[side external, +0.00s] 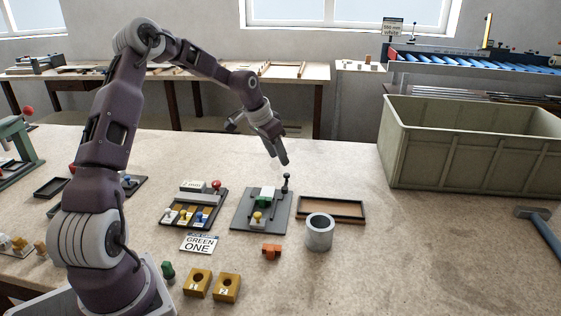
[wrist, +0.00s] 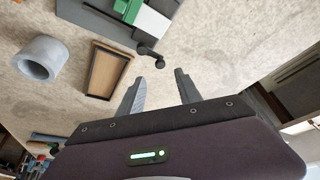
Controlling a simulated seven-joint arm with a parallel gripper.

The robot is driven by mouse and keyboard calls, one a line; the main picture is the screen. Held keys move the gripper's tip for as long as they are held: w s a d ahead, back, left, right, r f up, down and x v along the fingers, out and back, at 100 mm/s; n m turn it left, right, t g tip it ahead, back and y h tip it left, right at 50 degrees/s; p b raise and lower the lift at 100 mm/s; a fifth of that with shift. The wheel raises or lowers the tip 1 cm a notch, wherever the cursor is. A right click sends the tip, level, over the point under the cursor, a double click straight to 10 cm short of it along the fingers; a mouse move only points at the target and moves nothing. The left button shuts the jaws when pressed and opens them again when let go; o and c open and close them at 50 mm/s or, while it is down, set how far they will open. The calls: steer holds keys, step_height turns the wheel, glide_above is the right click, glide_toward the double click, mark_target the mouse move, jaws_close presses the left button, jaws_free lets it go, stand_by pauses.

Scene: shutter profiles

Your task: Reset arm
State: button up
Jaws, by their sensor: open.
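My gripper (side external: 280,150) is raised above the table, over the area behind the grey fixture plate. In the wrist view my gripper (wrist: 160,92) shows two grey fingers spread apart with nothing between them. The green block also shows at the top of the wrist view (wrist: 127,9). My gripper touches none of these.
A shallow wooden tray (side external: 340,200), a grey cylinder (side external: 320,232), an orange piece (side external: 271,252) and two numbered yellow blocks (side external: 197,283) are on the table. A large green bin (side external: 470,150) stands right, with a hammer (side external: 540,230) nearby.

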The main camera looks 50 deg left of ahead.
steer(key=s+d+r+m+y, duration=0.1)
steer(key=s+d+r+y, duration=0.1)
steer(key=s+d+r, duration=1.3)
steer(key=s+d+h, duration=0.1)
steer(key=s+d, duration=0.3)
steer(key=s, duration=0.5)
steer(key=s+d+n+t+h, duration=0.1)
steer(key=s+d, duration=0.4)
steer(key=s, duration=0.4)
steer(key=shift+f, duration=0.3)
steer(key=shift+d, duration=0.1)
